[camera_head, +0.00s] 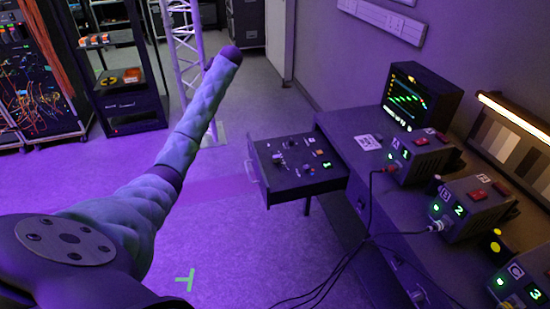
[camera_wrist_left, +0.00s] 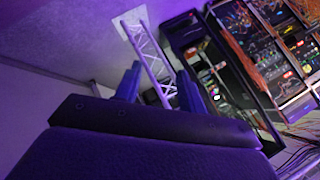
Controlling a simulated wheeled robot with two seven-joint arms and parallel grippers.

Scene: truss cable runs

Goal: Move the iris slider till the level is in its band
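A dark control panel (camera_head: 325,176) in a pulled-out drawer carries small knobs, colored buttons and a green-lit readout. Its parts are too small to tell which is the iris slider. A monitor (camera_head: 420,97) on the desk shows green and yellow level marks; I cannot read the band. My left arm reaches up across the head view, left of the drawer and apart from it. The fingers of my left gripper (camera_wrist_left: 159,88) show in the left wrist view, spread apart with nothing between them, facing the truss. My right gripper is not in view.
Units numbered 1 (camera_head: 423,158), 2 (camera_head: 472,208) and 3 (camera_head: 527,288) line the desk (camera_head: 345,125), with cables hanging at its front. A lattice truss (camera_head: 183,50) and equipment racks (camera_head: 122,75) stand at the back. The floor left of the drawer is clear.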

